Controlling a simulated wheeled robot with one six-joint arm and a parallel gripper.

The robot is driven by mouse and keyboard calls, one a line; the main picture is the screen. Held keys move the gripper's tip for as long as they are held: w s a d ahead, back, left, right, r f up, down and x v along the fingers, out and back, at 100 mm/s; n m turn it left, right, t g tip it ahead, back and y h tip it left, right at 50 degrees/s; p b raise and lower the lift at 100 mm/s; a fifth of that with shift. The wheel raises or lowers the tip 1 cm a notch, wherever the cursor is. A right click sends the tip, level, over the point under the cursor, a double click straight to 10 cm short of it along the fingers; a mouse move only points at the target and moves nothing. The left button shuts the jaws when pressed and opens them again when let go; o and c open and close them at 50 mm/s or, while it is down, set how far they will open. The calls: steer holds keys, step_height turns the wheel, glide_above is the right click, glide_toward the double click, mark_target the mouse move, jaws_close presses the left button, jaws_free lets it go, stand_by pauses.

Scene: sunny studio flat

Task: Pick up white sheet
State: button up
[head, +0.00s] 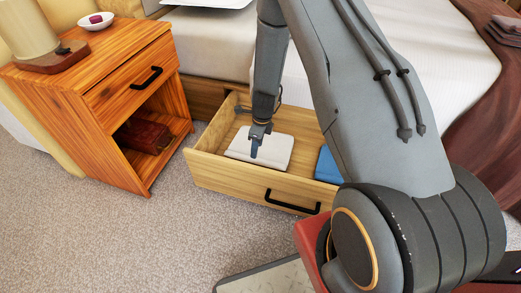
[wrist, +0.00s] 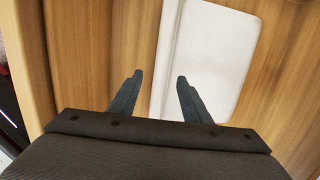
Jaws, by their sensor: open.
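The white sheet (head: 275,152) is a flat, folded rectangle lying in the open wooden drawer (head: 228,174) under the bed. In the wrist view the sheet (wrist: 212,50) lies on the drawer's wooden bottom, with a fold line along its left side. My gripper (head: 254,153) is over the left part of the sheet in the head view. In the wrist view my gripper (wrist: 160,76) is open and empty, its right finger over the sheet and its left finger over bare wood. I cannot tell how far above the sheet the fingertips are.
A folded blue cloth (head: 328,166) lies right of the sheet in the drawer, partly hidden by my arm. The drawer front has a black handle (head: 292,203). A wooden nightstand (head: 112,120) stands to the left. The bed (head: 215,52) is behind. Carpet (head: 170,235) in front is clear.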

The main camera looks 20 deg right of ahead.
steer(key=f+b, duration=0.1)
steer(key=f, duration=0.1)
steer(key=f+b, duration=0.1)
steer(key=f, duration=0.1)
steer(key=w+f+b, duration=0.1)
steer(key=f, duration=0.1)
steer(key=shift+a+f, duration=0.35)
steer(key=shift+f, duration=0.05)
jaws_close()
steer(key=shift+w+r, duration=0.1)
stand_by(1.0)
